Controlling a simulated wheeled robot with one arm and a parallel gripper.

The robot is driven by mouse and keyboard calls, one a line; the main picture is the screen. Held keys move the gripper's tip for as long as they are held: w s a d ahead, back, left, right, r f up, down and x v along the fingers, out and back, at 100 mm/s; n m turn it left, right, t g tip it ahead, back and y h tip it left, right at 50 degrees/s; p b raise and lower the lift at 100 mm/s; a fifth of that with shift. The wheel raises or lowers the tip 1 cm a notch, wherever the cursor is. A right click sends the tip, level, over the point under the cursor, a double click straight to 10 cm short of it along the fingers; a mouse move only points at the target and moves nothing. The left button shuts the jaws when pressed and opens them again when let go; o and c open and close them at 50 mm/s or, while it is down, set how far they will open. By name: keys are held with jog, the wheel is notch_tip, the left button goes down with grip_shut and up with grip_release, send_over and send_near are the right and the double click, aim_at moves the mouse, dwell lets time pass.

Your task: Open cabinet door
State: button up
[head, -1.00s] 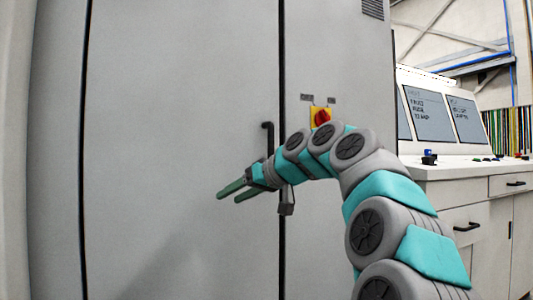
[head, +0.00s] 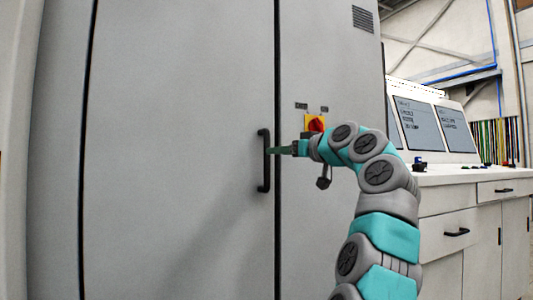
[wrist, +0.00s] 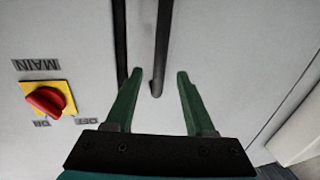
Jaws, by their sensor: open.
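The tall grey cabinet door (head: 180,150) fills the left half of the head view and looks shut. Its black vertical bar handle (head: 263,160) is near the door's right edge, beside the dark seam. My gripper (head: 272,150) points left at the middle of the handle, its tips at or very near it. In the wrist view, my gripper (wrist: 159,75) is open, with green fingers spread. The handle (wrist: 161,45) appears between the fingers, with one end near the fingertips. I cannot tell whether a finger touches it.
A red and yellow main switch (head: 316,123) sits on the panel right of the seam, close above my wrist; it also shows in the wrist view (wrist: 46,100). A control console (head: 440,170) with screens and drawers stands at the right.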

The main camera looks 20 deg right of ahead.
jog(key=p+x, duration=0.2)
jog(key=x, duration=0.4)
jog(key=shift+w, duration=0.3)
jog(key=shift+c, duration=0.2)
grip_shut()
dwell(0.8)
